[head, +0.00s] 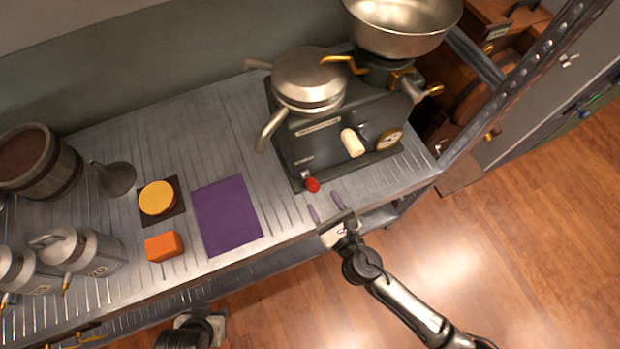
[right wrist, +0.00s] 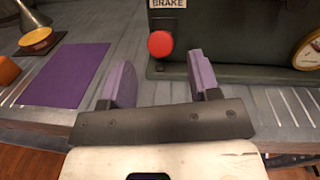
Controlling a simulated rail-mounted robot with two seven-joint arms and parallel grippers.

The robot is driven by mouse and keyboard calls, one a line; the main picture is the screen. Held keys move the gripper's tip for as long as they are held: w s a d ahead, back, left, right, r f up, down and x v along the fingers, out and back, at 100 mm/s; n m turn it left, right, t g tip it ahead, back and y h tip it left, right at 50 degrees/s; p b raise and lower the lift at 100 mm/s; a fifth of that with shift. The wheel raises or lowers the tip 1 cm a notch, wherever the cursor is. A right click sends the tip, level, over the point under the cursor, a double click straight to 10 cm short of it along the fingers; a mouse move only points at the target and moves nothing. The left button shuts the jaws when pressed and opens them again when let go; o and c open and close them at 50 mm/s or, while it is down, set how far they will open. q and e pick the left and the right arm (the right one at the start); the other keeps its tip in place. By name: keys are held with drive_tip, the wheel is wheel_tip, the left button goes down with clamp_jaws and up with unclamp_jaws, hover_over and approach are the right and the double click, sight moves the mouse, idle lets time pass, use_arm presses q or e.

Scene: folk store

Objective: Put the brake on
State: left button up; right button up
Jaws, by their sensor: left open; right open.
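The brake is a red knob (head: 312,184) low on the front of a dark machine (head: 330,146). In the right wrist view the red knob (right wrist: 161,44) sits under a white label reading BRAKE (right wrist: 168,3). My right gripper (head: 326,203) is open and empty just in front of the knob. In the right wrist view its purple fingertips (right wrist: 160,72) are apart, with the knob beyond them and between them, not touching. My left gripper (head: 203,322) is low at the bottom edge, below the counter; its fingers are hard to make out.
The machine carries a lidded metal vessel (head: 310,78), a large bowl (head: 402,22), a pale handle (head: 352,142) and a dial (head: 389,139). Left on the metal counter are a purple mat (head: 227,214), an orange block (head: 164,246), a yellow disc (head: 156,198), a funnel (head: 117,178) and milk cans (head: 84,250).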

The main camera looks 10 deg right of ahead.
sight(315, 190)
drive_tip(key=x, duration=0.7)
drive_tip(key=shift+w+b, duration=0.15)
drive_tip(key=shift+b, duration=0.15)
clamp_jaws()
